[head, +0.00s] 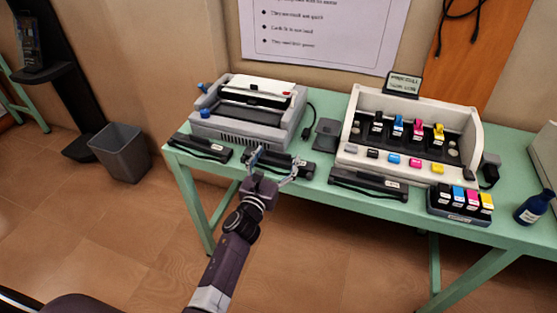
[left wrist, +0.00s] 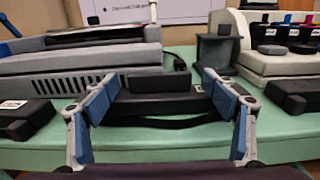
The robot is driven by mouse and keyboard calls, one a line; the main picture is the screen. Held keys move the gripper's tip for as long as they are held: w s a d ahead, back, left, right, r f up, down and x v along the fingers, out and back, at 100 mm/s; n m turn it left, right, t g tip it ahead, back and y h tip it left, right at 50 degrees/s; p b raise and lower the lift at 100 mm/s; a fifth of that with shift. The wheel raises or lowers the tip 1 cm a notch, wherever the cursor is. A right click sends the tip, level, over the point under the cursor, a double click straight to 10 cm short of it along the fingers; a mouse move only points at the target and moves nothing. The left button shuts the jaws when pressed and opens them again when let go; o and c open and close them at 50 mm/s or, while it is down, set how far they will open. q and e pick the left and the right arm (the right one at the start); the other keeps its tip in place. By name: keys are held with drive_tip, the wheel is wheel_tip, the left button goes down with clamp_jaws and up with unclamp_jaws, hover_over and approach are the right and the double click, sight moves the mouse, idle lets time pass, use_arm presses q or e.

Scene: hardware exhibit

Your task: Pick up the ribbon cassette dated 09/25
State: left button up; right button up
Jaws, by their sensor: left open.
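Three black ribbon cassettes lie along the front edge of the green table: a left one (head: 202,148), a middle one (head: 282,160) and a right one (head: 368,184). Small pale labels show on them, but the dates are too small to read. My left gripper (head: 275,166) is open at the middle cassette. In the left wrist view its blue-padded fingers (left wrist: 158,98) stand on either side of the middle cassette (left wrist: 160,106), with no clear grip on it. Parts of the left cassette (left wrist: 24,118) and right cassette (left wrist: 292,98) show at the sides. My right gripper is not in view.
A grey printer (head: 245,128) stands behind the left and middle cassettes. A white ink display (head: 400,165) stands behind the right one. A cartridge tray (head: 460,216) and dark blue bottle (head: 533,209) are farther right. A grey bin (head: 121,155) stands on the floor.

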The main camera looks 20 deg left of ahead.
use_arm(q)
drive_tip(key=shift+s, duration=0.1)
drive_tip(key=shift+c, duration=0.2)
drive_tip(key=c, duration=1.3)
drive_tip(key=shift+o, duration=0.2)
